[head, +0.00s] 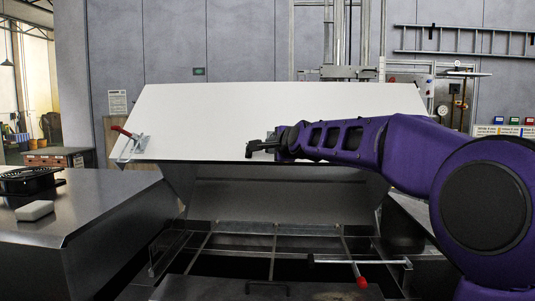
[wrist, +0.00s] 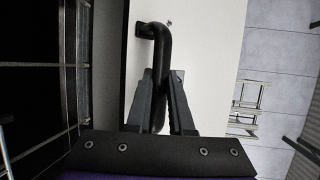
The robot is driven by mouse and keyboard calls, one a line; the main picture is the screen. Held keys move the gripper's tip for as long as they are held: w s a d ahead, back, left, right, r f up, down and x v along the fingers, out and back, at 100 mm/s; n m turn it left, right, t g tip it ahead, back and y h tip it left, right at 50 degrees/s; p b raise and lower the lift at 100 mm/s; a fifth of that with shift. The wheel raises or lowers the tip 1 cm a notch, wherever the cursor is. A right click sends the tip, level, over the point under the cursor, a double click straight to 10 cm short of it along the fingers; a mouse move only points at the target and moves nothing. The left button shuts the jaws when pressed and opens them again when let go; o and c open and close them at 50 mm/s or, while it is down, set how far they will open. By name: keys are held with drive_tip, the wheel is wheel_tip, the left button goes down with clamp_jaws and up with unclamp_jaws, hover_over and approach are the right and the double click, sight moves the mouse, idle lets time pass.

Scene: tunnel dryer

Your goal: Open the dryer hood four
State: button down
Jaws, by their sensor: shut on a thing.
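The dryer hood (head: 210,115) is a wide white panel, raised and tilted above the open dryer body in the head view. Its white face (wrist: 205,45) also shows in the wrist view. A black bar handle (wrist: 161,50) stands out from that face. My gripper (wrist: 161,88) has its two fingers on either side of the handle and is shut on it. In the head view my gripper (head: 262,146) is at the hood's lower middle, and the handle is mostly hidden by it. A red-tipped latch (head: 122,132) sits at the hood's lower left corner.
Below the hood lies an open frame of metal rails (head: 275,245), with a red-ended bar (head: 360,272) across it. A ladder (head: 465,40) hangs on the back wall.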

drive_tip(key=shift+w+f, duration=0.1)
idle(0.3)
drive_tip(key=c, duration=0.8)
unclamp_jaws()
